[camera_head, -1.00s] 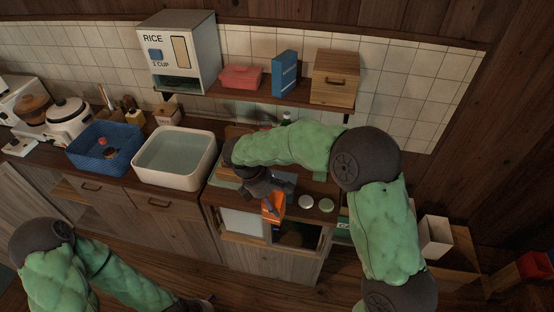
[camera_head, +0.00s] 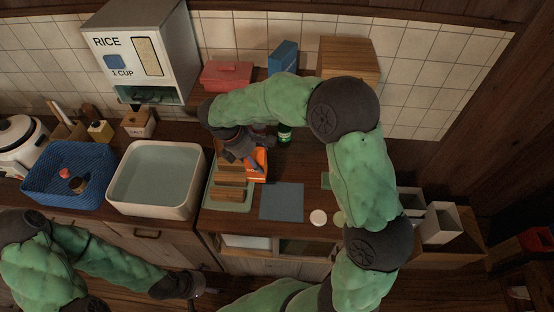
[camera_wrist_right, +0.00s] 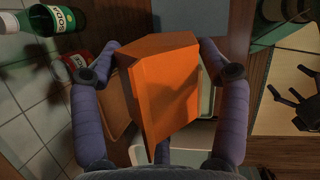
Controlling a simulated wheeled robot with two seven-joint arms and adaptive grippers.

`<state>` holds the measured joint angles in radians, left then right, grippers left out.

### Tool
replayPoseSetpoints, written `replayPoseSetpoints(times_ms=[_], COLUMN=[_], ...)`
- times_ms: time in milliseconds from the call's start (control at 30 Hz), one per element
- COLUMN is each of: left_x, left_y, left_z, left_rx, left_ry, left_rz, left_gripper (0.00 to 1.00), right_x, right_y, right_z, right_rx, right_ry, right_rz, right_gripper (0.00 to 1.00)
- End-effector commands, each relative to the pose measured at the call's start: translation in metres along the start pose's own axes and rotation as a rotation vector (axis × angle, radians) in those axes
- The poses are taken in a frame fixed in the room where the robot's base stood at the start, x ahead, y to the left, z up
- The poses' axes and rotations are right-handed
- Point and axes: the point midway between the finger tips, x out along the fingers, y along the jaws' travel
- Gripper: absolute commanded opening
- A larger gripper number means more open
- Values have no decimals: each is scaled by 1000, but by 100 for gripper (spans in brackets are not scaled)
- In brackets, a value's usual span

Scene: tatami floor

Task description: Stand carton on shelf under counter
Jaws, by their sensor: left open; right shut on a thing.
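An orange carton (camera_head: 258,164) is in my right gripper (camera_head: 246,158), over the counter beside a slotted wooden rack. The right wrist view shows the carton (camera_wrist_right: 160,85) tilted between the fingers of that gripper (camera_wrist_right: 168,62). Whether the carton touches the counter I cannot tell. The cabinet under the counter (camera_head: 305,247) shows a narrow dark opening at its front; its shelf inside is mostly hidden by the countertop. My left gripper (camera_head: 196,291) is open and empty, low in front of the cabinets.
The wooden rack (camera_head: 230,180) stands on a green tray left of the carton. A green bottle (camera_head: 285,135) is behind it. A water-filled basin (camera_head: 155,180) is at left.

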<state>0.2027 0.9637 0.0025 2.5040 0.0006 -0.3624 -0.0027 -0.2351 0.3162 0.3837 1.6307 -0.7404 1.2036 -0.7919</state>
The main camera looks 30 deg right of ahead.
Motion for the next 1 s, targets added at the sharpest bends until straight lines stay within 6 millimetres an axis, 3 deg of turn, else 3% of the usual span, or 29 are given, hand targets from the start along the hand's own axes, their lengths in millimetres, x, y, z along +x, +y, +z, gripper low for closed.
replayPoseSetpoints(times_ms=[333, 600, 867, 1000], left_x=[14, 24, 26, 30], left_y=[-5, -8, -9, -11], left_z=[-1, -1, -2, -2], left_rx=[0, 0, 0, 0], left_ry=[0, 1, 1, 1], left_rz=[0, 0, 0, 0], left_gripper=[90, 90, 90, 90], right_x=[54, 99, 112, 127], right_y=[35, 50, 55, 58], right_z=[47, 57, 62, 61], right_rx=[5, 2, 2, 1], right_ry=[0, 0, -1, 0], right_rz=[1, 1, 3, 2], right_gripper=[16, 16, 16, 16])
